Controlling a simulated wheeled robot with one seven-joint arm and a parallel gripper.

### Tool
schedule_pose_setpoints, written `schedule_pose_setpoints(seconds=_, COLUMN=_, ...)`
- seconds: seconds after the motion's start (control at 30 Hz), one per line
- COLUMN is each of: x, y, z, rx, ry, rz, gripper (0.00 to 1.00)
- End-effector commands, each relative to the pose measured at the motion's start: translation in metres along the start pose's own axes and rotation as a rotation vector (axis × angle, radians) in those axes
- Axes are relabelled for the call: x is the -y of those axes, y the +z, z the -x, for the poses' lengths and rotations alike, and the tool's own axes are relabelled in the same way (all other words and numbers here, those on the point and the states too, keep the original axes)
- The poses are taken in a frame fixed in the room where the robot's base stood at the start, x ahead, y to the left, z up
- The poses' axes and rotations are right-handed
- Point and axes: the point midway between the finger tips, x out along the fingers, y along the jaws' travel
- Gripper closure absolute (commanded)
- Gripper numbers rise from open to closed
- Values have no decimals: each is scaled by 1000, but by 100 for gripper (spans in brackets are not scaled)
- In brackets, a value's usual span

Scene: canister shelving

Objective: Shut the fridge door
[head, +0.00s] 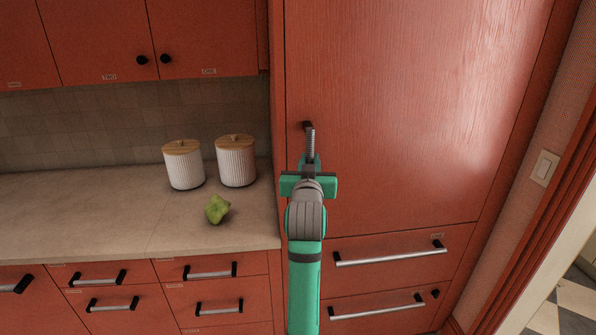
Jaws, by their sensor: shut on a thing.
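The fridge door (413,90) is a tall red panel at the centre right in the head view. It looks flush with the surrounding red frame, with no visible gap along its edges. A handle with a dark upper mount (307,126) and a ribbed grey bar is near its left edge. My gripper (309,165) is at the lower part of this handle, with its jaws shut on it. My gripper and arm hide the handle's lower end.
Drawers with bar handles (390,257) are below the door. A light switch (545,168) and an open doorway are at the right.

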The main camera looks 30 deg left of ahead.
Motion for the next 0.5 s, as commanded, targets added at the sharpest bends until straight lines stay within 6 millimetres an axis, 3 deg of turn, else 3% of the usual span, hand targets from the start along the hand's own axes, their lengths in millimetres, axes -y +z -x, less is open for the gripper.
schedule_pose_setpoints(seconds=0.1, x=-9, y=0, z=-8, rx=0, ry=27, rz=2, gripper=100)
schedule_pose_setpoints(seconds=0.4, x=-6, y=1, z=-9, rx=0, ry=25, rz=2, gripper=100)
schedule_pose_setpoints(seconds=0.43, x=-6, y=1, z=-9, rx=0, ry=24, rz=2, gripper=74)
schedule_pose_setpoints(seconds=0.5, x=-6, y=1, z=-9, rx=0, ry=23, rz=2, gripper=63)
